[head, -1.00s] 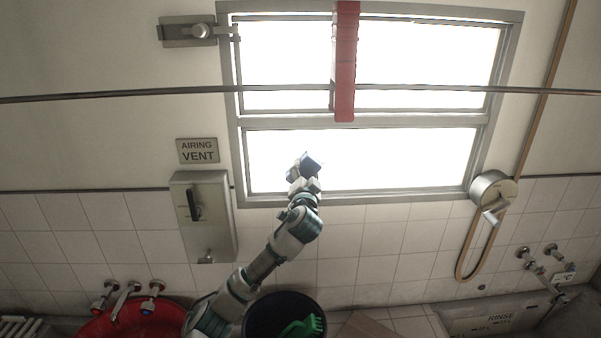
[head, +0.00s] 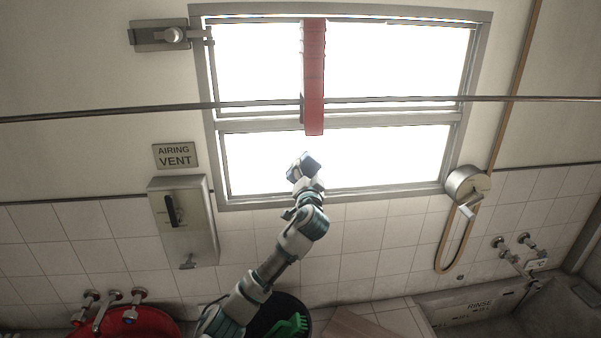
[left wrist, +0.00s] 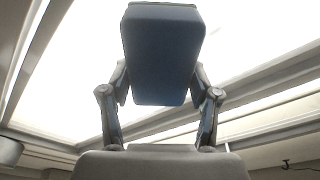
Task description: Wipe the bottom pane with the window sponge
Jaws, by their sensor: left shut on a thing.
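The bottom pane (head: 390,160) is the bright lower part of the window in the head view. The window sponge (head: 311,161) is a dark blue block in front of this pane, left of its middle. It fills the upper middle of the left wrist view (left wrist: 162,52). My left gripper (head: 301,170) is shut on the sponge, with one finger at each side of it in the left wrist view (left wrist: 162,85). I cannot tell whether the sponge touches the glass. My right gripper is not in view.
A dark bucket with a green brush (head: 290,325) and a red basin (head: 130,325) stand below.

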